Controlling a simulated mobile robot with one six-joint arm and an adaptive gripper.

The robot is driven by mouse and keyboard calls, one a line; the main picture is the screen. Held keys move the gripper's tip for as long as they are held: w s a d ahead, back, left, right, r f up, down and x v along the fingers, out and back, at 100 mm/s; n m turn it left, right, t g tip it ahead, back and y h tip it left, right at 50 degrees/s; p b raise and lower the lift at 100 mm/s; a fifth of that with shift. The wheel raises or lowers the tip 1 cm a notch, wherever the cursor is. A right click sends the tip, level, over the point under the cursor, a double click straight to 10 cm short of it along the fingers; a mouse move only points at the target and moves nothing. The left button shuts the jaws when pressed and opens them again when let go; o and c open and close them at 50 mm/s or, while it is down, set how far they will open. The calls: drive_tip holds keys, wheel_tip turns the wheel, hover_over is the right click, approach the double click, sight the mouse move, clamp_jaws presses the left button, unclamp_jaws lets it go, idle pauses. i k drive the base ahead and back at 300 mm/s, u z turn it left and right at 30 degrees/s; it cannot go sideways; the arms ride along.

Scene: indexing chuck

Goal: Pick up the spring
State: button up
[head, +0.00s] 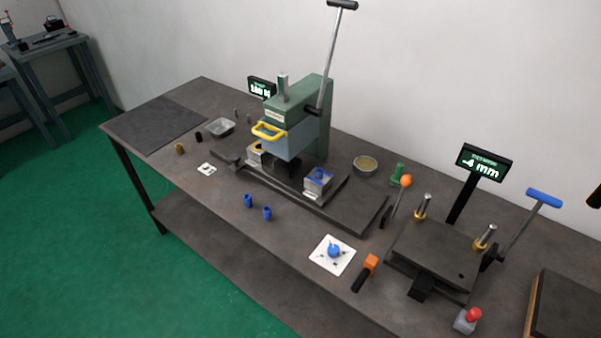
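No part is clearly recognisable as a spring at this size. Small upright grey parts (236,114) stand behind a shallow metal tray (220,127) on the left half of the bench. A small black part (199,136) and a brass-coloured part (180,148) stand in front of and left of that tray. I cannot tell whether any of these is the spring, and the tray's contents are too small to make out. My gripper is not in view.
A green lever press (297,115) stands mid-bench on a dark base. The left end mat (160,123) is clear.

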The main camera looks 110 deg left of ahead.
sight(318, 171)
drive_tip(key=u, duration=0.05)
drive_tip(key=k, duration=0.15)
drive_tip(key=u, duration=2.7)
drive_tip(key=k, duration=0.6)
drive_tip(key=z, duration=0.15)
drive_tip(key=i, duration=0.3)
drive_tip(key=u, duration=0.05)
